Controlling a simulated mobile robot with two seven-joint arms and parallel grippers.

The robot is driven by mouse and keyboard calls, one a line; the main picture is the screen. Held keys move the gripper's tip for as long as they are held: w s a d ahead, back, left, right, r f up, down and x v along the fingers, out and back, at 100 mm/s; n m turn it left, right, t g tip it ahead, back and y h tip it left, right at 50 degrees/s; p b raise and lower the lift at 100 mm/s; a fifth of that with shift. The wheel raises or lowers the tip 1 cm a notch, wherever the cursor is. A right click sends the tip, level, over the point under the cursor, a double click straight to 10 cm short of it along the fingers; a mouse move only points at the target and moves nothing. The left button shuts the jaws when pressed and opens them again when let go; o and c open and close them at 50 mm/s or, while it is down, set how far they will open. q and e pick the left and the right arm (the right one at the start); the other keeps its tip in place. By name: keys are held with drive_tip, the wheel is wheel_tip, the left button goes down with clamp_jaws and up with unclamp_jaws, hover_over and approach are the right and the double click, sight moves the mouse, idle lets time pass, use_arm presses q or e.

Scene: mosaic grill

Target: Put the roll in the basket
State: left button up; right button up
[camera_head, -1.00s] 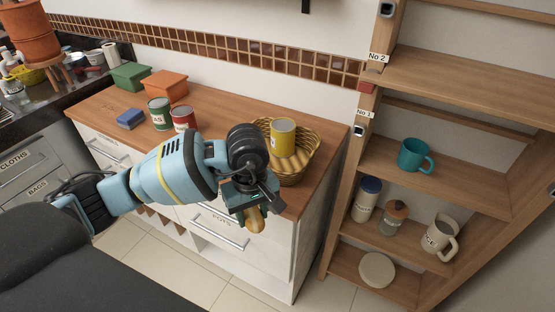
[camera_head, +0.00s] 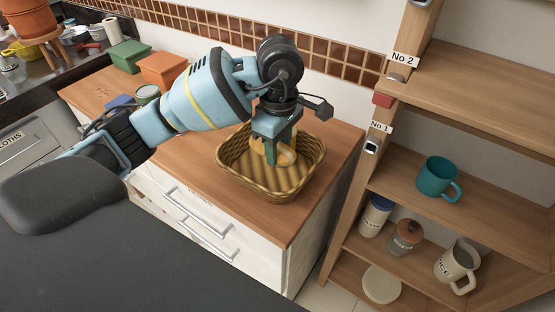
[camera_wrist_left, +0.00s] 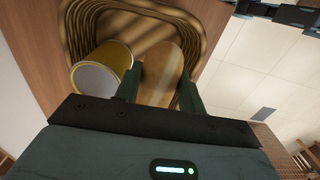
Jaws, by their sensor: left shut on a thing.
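The woven basket (camera_head: 232,178) stands on the wooden counter near its right end, and its rim also shows in the left wrist view (camera_wrist_left: 205,25). My left gripper (camera_head: 274,153) points down inside the basket's outline. It is shut on the roll (camera_wrist_left: 160,72), a tan elongated bread held between the two fingers. In the head view the roll (camera_head: 288,157) is partly hidden by the fingers. A yellow can (camera_wrist_left: 103,68) is in the basket beside the roll. I cannot tell whether the roll touches the basket's bottom. My right gripper is not in view.
The wooden shelf unit (camera_head: 440,130) stands right of the counter, with a teal mug (camera_head: 437,178) and several containers. Green (camera_head: 128,56) and orange (camera_head: 163,68) boxes sit at the back left of the counter. Bare counter lies in front of the basket.

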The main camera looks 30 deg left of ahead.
use_arm(q)
hover_over(278, 188)
wheel_tip(278, 188, down, 5)
drive_tip(key=shift+a+f, duration=0.1)
drive_tip(key=shift+f, duration=2.35)
drive_tip(key=shift+f, duration=0.2)
drive_tip(key=o, duration=0.7)
wheel_tip(278, 188, up, 12)
drive_tip(key=shift+r, duration=0.2)
